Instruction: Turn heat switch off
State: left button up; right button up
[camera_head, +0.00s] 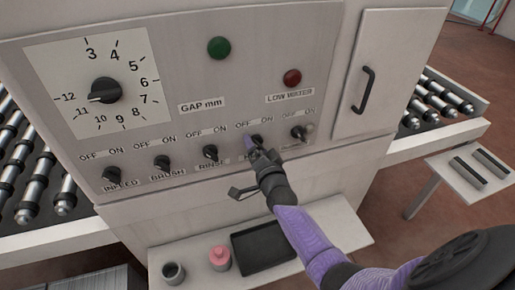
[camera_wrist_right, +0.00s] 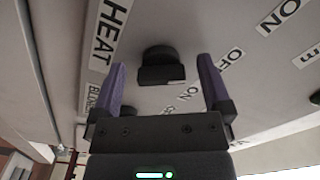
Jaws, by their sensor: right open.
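The heat switch is a black rotary knob (camera_wrist_right: 161,66) beside the HEAT label (camera_wrist_right: 108,32) in the right wrist view. In the head view the knob (camera_head: 257,139) is fourth in the row, under OFF and ON, and my gripper partly hides it and its label. My right gripper (camera_head: 254,147) is at this knob. In the wrist view its two purple fingers are open, one on each side of the knob, with a gap on both sides. I cannot tell which way the knob points. My left gripper is not in view.
The panel has INFEED (camera_head: 111,173), BRUSH (camera_head: 162,162) and RINSE (camera_head: 210,153) knobs to the left and another knob (camera_head: 298,132) close on the right. Above are a gap dial (camera_head: 105,90), a green button (camera_head: 219,47) and a red lamp (camera_head: 292,77). A shelf (camera_head: 335,232) juts out below.

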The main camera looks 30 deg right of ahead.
jog(key=p+v, duration=0.1)
jog(key=v, duration=0.9)
jog(key=shift+p, duration=0.4)
jog(key=shift+d, duration=0.1)
